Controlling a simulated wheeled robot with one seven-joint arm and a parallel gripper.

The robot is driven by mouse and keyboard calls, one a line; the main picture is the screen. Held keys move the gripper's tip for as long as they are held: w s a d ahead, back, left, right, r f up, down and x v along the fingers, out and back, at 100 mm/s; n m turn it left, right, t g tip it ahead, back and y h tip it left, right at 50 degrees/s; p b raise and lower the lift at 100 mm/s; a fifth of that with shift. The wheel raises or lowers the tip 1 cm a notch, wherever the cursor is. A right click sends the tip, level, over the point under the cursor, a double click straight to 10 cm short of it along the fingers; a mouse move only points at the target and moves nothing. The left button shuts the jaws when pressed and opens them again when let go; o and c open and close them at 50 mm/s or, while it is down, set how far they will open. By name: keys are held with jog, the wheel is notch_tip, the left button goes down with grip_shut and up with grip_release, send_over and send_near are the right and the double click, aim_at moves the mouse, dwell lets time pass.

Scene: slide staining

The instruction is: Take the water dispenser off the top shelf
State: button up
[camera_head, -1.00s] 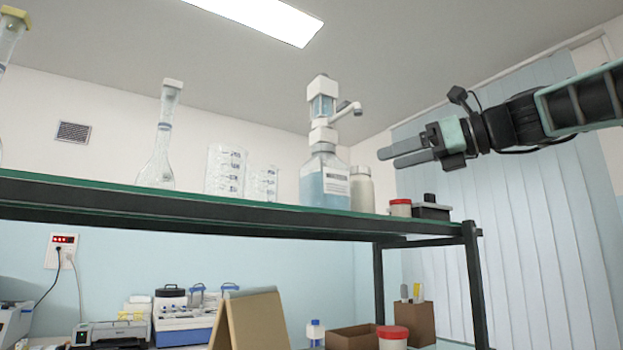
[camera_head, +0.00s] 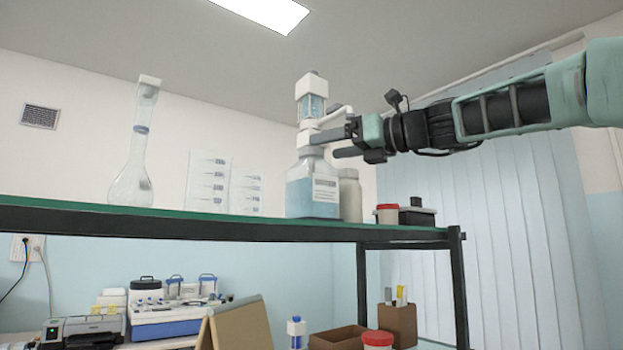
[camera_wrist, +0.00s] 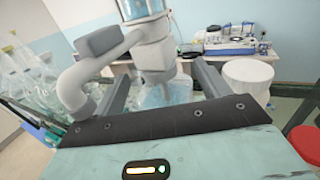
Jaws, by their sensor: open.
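The water dispenser (camera_head: 313,185) stands upright on the top shelf (camera_head: 250,228). It is a bottle of blue liquid with a white label, a white pump head and a side spout. My gripper (camera_head: 322,145) is at the height of its neck, coming from the right. In the wrist view, the dispenser (camera_wrist: 155,55) stands between and beyond my open fingers, with its spout (camera_wrist: 75,85) curving to the left. The fingers are apart, and I see no grip on the bottle. One finger partly hides the neck in the head view.
A white jar (camera_head: 350,197), a red-lidded jar (camera_head: 387,214) and a black box (camera_head: 417,216) stand right of the dispenser. Beakers (camera_head: 208,183) and a flask (camera_head: 133,170) stand to its left. A lower bench holds lab equipment (camera_head: 165,310).

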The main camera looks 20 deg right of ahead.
aim_at(322, 148)
jog(key=x, duration=0.1)
jog(key=p+x, duration=0.1)
jog(key=x, duration=0.1)
jog(key=p+x, duration=0.1)
jog(key=x, duration=0.1)
jog(key=shift+a+f, duration=0.25)
jog(key=c, duration=1)
jog(key=shift+o, duration=0.2)
jog(key=shift+r, duration=0.15)
